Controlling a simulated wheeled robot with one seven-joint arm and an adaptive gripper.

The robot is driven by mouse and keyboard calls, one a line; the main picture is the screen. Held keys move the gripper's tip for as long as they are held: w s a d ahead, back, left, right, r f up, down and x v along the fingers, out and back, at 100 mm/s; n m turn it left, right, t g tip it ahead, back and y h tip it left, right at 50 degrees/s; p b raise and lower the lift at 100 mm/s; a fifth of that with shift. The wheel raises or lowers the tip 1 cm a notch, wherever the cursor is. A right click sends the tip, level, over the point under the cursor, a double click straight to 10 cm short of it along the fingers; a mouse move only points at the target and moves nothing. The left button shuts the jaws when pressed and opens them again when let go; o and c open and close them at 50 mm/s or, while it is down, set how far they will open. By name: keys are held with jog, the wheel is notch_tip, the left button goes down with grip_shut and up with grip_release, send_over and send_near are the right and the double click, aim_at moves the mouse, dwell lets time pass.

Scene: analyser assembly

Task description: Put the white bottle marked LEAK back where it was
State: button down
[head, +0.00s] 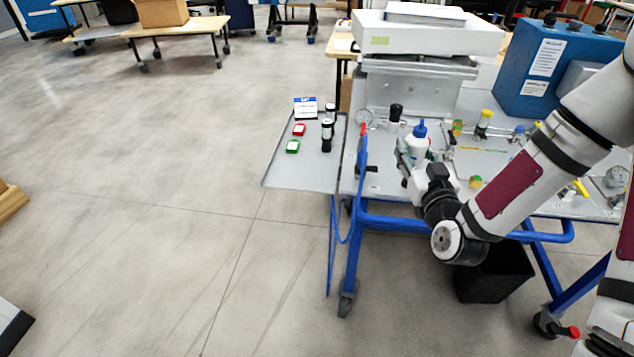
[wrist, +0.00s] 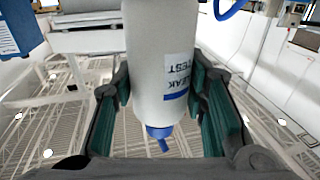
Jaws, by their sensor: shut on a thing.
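The white bottle (head: 417,145) with a blue cap stands upright over the left part of the cart's work surface in the head view. In the wrist view the white bottle (wrist: 158,55) shows upside down, with its LEAK TEST label and its blue cap at the bottom. My gripper (head: 410,158) is shut on the bottle, with a green-padded finger on each side of it. The bottle's base is hidden by my gripper in the head view, so I cannot tell whether it touches the surface.
A side shelf (head: 280,172) on the left holds black-capped vials (head: 327,136), a red item (head: 299,130), a green item (head: 293,147) and a small sign (head: 305,108). Gauges, valves and fittings crowd the cart top (head: 500,165). A blue box (head: 550,75) stands at the back right.

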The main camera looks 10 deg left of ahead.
jog(key=w+a+f+n+y+b, duration=0.2)
jog(key=w+a+f+y+b, duration=0.15)
jog(key=a+b, duration=0.4)
jog(key=s+a+f+n+g+y+b, duration=0.2)
jog(key=a+b, duration=0.7)
jog(key=b, duration=0.9)
notch_tip(320, 180, down, 3)
jog(key=shift+s+r+n+g+y, duration=0.15)
jog(key=shift+s+n+g+y, duration=0.2)
jog(key=shift+s+g, duration=0.25)
jog(key=shift+a+p, duration=0.1)
jog(key=shift+p, duration=0.95)
jog(key=p, duration=0.2)
jog(key=shift+p, duration=0.4)
jog(key=shift+w+a+f+b, duration=0.55)
jog(key=shift+w+a+f, duration=0.4)
jog(key=shift+w, duration=1.05)
jog(key=shift+w+a+f+b, duration=0.5)
jog(key=shift+w+a+f, duration=0.45)
jog(key=shift+w, duration=1)
jog(key=shift+w+a+f+b, duration=0.65)
jog(key=shift+w+a, duration=0.45)
jog(key=shift+w, duration=0.9)
